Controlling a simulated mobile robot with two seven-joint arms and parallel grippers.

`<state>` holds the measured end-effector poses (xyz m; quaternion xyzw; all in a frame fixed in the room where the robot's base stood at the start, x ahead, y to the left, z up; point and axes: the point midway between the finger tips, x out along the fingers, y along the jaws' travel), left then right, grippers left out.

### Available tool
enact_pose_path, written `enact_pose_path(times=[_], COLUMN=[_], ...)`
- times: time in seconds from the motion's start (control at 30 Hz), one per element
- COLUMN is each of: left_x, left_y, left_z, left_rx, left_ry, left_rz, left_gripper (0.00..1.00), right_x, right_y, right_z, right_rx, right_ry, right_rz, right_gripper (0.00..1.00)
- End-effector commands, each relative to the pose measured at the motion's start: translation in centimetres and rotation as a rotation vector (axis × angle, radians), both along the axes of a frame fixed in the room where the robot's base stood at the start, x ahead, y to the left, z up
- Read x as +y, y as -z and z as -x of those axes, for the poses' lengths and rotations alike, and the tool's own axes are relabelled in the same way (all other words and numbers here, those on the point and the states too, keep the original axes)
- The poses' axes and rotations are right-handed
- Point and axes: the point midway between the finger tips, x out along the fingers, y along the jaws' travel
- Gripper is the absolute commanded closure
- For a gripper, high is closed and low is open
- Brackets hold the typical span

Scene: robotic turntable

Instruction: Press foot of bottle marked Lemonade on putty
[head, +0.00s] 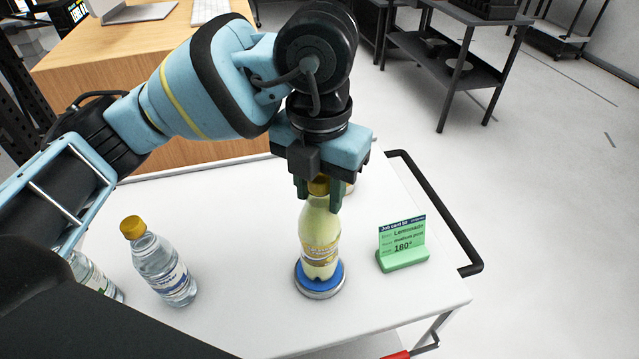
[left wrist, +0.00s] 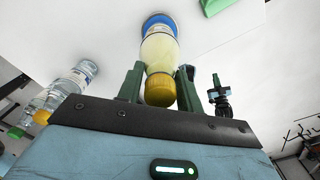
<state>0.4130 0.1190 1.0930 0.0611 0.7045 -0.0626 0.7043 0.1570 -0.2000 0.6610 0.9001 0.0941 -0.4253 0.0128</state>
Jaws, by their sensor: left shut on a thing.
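The Lemonade bottle (head: 320,238), pale yellow with a gold cap, stands upright with its foot at the blue putty (head: 335,276) on a round metal turntable (head: 319,292). I cannot tell how deep the foot sits in the putty. My left gripper (head: 318,190) comes from above and is shut on the bottle near its neck and cap. In the left wrist view, the bottle (left wrist: 158,55) lies between the green fingers (left wrist: 160,85), with the blue putty (left wrist: 160,20) at its far end. My right gripper is not in view.
A clear water bottle with a yellow cap (head: 160,265) stands left on the white cart top (head: 235,235); another clear bottle (head: 98,278) is partly hidden behind my arm. A green job card stand (head: 403,257) reading Lemonade, 180°, is to the right. A black cart handle (head: 445,215) edges the right side.

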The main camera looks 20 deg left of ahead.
Motion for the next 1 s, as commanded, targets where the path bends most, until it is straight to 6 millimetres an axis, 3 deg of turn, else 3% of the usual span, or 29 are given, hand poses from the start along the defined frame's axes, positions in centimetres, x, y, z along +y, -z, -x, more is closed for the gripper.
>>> enact_pose_path(times=[1.0], left_x=[0.0], left_y=[0.69], left_z=[-0.01], left_rx=[0.0], left_ry=[0.0], left_rz=[0.0], left_gripper=[1.0], right_x=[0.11], right_y=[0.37], right_z=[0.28], right_rx=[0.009], right_ry=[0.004], right_rz=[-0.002], right_gripper=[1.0])
